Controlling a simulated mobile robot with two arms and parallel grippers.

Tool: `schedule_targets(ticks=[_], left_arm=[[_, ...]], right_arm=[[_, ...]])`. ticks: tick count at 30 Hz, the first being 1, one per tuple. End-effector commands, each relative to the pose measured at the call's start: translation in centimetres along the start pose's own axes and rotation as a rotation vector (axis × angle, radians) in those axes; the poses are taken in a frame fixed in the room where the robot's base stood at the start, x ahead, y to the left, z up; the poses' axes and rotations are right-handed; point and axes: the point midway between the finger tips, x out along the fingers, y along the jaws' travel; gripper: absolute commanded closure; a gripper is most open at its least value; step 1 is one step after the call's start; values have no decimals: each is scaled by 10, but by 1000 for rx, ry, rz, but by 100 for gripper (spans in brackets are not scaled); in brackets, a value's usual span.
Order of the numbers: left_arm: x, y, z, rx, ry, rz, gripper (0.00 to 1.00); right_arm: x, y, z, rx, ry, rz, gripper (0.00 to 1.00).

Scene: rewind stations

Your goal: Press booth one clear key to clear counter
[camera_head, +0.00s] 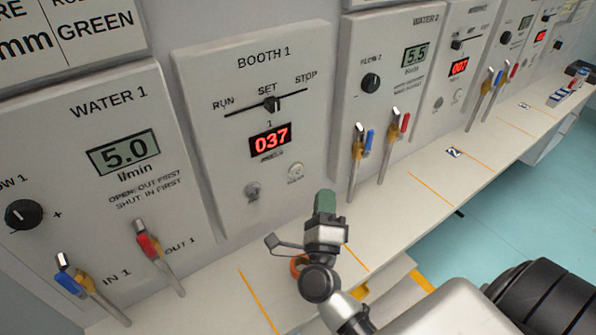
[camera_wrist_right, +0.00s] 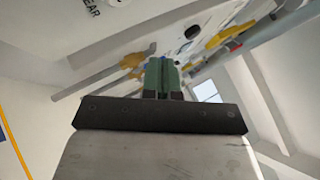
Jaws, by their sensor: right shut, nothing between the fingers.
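The Booth 1 panel (camera_head: 225,130) stands upright on the wall at centre left. Its red counter (camera_head: 271,139) reads 037, and its slider knob (camera_head: 270,104) is at SET. Below the counter are a grey round key (camera_head: 253,190) and a whitish round key (camera_head: 295,172); their small labels are too blurred to read there. In the wrist view a label ending in "EAR" (camera_wrist_right: 92,8) shows at the top. My right gripper (camera_head: 325,202) is shut and empty, its green fingertips below and right of the whitish key, apart from it. The fingertips (camera_wrist_right: 162,75) also show in the wrist view. My left gripper is out of view.
The Water 1 panel (camera_head: 95,175) with red and blue levers is at left. The Water 2 panel (camera_head: 395,95) is at right, its levers (camera_head: 362,150) sticking out near my gripper. A pale shelf (camera_head: 430,190) with orange lines runs below.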

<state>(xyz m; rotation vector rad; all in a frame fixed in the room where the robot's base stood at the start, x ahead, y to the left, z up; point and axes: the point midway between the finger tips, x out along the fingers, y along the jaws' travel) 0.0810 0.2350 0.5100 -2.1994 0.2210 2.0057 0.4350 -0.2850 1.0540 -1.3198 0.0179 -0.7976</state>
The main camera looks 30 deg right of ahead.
Motion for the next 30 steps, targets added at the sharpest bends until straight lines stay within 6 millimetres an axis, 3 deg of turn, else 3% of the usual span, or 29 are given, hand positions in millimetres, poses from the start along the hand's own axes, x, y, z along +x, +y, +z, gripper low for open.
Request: schedule_targets(ticks=[12,30], left_arm=[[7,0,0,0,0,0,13],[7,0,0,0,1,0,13]], right_arm=[[34,25,24,-1,0,-1,100],[37,27,27,-1,0,0,100]])
